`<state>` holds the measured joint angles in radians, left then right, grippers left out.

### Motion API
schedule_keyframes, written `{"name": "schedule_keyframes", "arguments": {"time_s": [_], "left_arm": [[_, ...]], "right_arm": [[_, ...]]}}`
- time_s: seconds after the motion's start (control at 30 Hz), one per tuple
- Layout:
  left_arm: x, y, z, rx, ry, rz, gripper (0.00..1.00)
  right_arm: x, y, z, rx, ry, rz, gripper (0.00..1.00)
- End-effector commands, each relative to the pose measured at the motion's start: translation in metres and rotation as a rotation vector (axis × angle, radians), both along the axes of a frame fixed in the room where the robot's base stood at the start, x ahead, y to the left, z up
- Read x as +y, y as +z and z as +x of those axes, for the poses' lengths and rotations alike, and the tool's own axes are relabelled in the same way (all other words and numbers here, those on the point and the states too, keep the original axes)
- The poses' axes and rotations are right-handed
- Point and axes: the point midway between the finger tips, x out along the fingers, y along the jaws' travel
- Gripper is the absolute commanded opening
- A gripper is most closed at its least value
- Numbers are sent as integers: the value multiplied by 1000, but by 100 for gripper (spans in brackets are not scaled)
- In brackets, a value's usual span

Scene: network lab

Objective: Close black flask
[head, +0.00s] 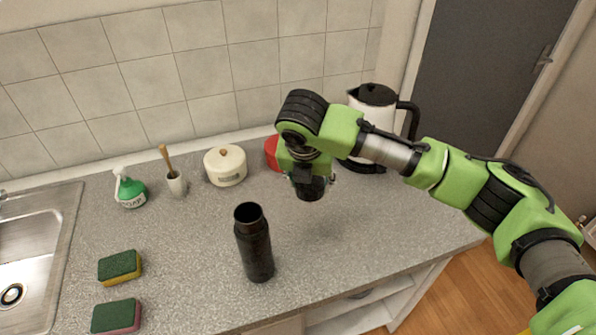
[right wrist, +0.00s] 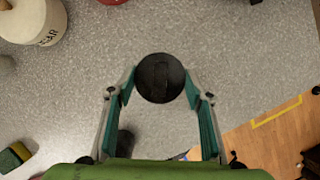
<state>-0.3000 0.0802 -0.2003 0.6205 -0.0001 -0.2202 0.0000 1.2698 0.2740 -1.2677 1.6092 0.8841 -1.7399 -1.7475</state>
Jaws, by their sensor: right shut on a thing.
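The black flask (head: 256,250) stands upright on the grey speckled worktop, with its mouth open at the top. My right gripper (head: 316,179) is shut on a round black lid (head: 311,190) and holds it above the worktop, to the right of and behind the flask. In the right wrist view the lid (right wrist: 160,78) sits between the fingertips. A dark shape at the bottom of that view, partly hidden by my gripper, looks like the flask (right wrist: 125,143). My left gripper is not in view.
A white kettle (head: 373,97) with a black handle, a red pot (head: 271,152) and a cream sugar jar (head: 225,166) stand at the back. The worktop right of the flask is clear.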

Motion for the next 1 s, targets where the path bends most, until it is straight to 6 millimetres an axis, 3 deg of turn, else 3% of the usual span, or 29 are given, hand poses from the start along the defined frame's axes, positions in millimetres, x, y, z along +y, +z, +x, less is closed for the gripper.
{"name": "schedule_keyframes", "arguments": {"time_s": [0.57,1.0], "left_arm": [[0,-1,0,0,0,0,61],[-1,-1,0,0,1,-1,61]], "right_arm": [[-78,-8,-85,-5,-1369,-3,28],[-136,-1,-170,5,-2478,-4,28]]}}
